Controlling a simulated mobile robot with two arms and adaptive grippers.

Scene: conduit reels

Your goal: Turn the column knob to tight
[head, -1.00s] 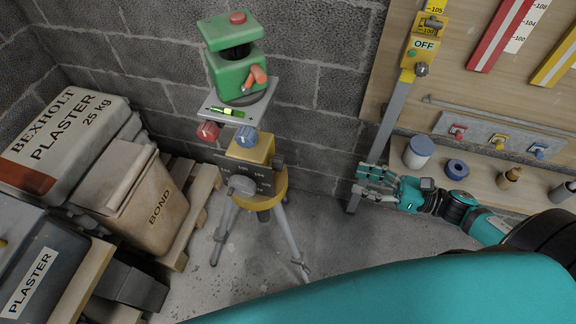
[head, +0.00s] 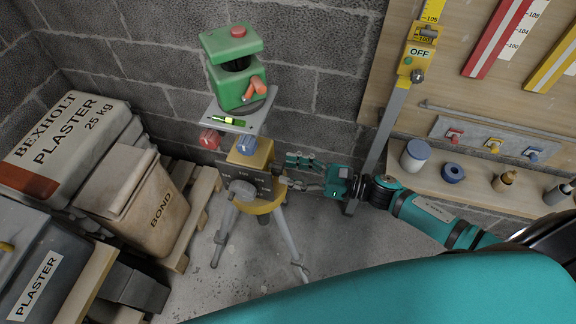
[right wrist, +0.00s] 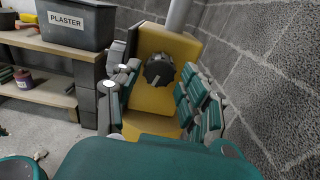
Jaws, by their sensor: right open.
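The column knob (right wrist: 159,70) is dark and ridged. It sits on the side of the yellow block (head: 250,152) of the tripod column, which also fills the middle of the right wrist view (right wrist: 148,125). My right gripper (head: 289,173) is open just to the right of that block in the head view. In the right wrist view, its padded fingers stand apart on the left and right of the knob. I cannot tell whether they touch it. In the head view the knob is mostly lost behind the fingers. My left gripper is not in view.
A board with a shelf (head: 480,185) is right. A block wall is close behind.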

